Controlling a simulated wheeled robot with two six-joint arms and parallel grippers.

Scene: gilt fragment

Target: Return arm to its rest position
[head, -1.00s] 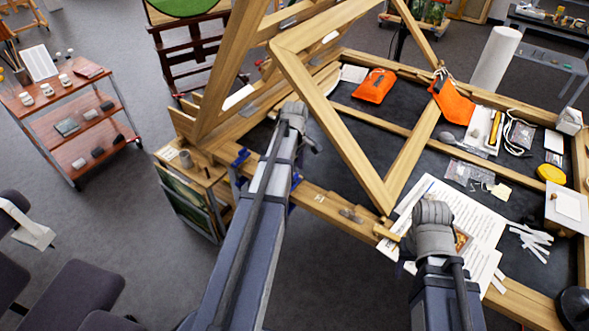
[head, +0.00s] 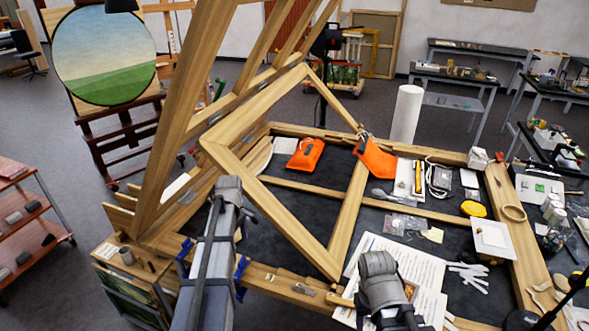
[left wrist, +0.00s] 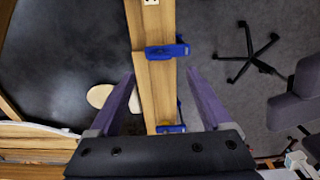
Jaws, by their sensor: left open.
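My left arm (head: 207,262) reaches up from the bottom of the head view, over the front rail of the wooden frame table. Its fingers are too hidden there to read. In the left wrist view my left gripper (left wrist: 160,73) is open, its two purple fingers wide apart. A wooden rail (left wrist: 155,88) with blue clamps (left wrist: 167,50) shows between the fingers; I see nothing held. My right arm (head: 380,285) shows at the bottom centre over printed sheets (head: 405,265); its gripper is hidden.
A tilted wooden stretcher frame (head: 300,235) stands over the table close to my left arm. A red-brown cart (head: 25,225) stands at left. Floor between cart and easel (head: 120,140) is open.

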